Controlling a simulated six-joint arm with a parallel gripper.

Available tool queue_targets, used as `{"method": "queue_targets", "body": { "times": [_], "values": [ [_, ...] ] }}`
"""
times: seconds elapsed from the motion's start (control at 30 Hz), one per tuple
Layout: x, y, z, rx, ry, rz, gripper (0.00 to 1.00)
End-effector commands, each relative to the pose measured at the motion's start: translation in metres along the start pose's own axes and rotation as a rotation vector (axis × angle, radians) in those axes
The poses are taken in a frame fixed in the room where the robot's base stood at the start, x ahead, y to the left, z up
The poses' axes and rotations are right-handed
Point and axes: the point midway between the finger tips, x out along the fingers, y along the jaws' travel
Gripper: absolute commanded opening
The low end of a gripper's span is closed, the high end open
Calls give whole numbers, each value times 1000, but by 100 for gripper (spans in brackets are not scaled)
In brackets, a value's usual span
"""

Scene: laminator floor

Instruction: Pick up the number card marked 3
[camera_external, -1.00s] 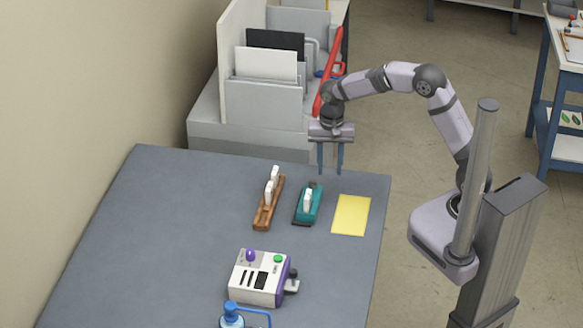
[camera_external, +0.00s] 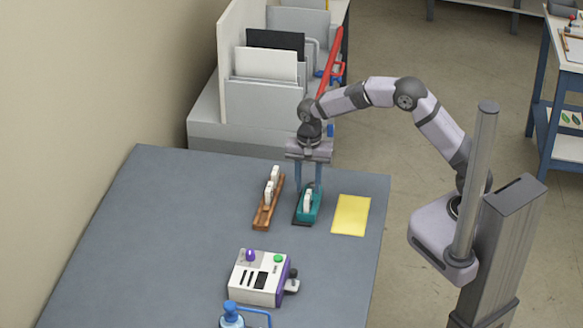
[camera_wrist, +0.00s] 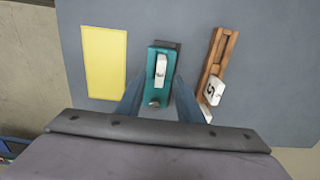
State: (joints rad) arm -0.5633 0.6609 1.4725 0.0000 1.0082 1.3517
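My gripper (camera_external: 308,190) is open and points down over a teal holder (camera_external: 313,211). A white card stands in that holder (camera_external: 307,201); no figure is readable on it. In the wrist view the gripper's fingers (camera_wrist: 159,82) lie on either side of the teal holder (camera_wrist: 155,90) and its white card (camera_wrist: 161,66), with nothing held between them. A wooden rack (camera_external: 264,218) to the left holds white cards (camera_external: 268,193). In the wrist view one rack card (camera_wrist: 212,90) shows a dark figure, which I cannot read for sure; another is partly behind a finger.
A yellow sheet (camera_external: 351,215) lies right of the teal holder. A white and purple machine (camera_external: 259,278) and a blue-topped bottle (camera_external: 232,314) stand nearer the front. A grey sorter (camera_external: 262,103) stands beyond the table. The table's left side (camera_external: 160,220) is clear.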

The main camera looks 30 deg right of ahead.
Motion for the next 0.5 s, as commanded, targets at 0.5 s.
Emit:
{"method": "queue_targets", "body": {
  "times": [0.5],
  "values": [
    [47, 1, 3, 0, 0, 0, 34]
  ]
}}
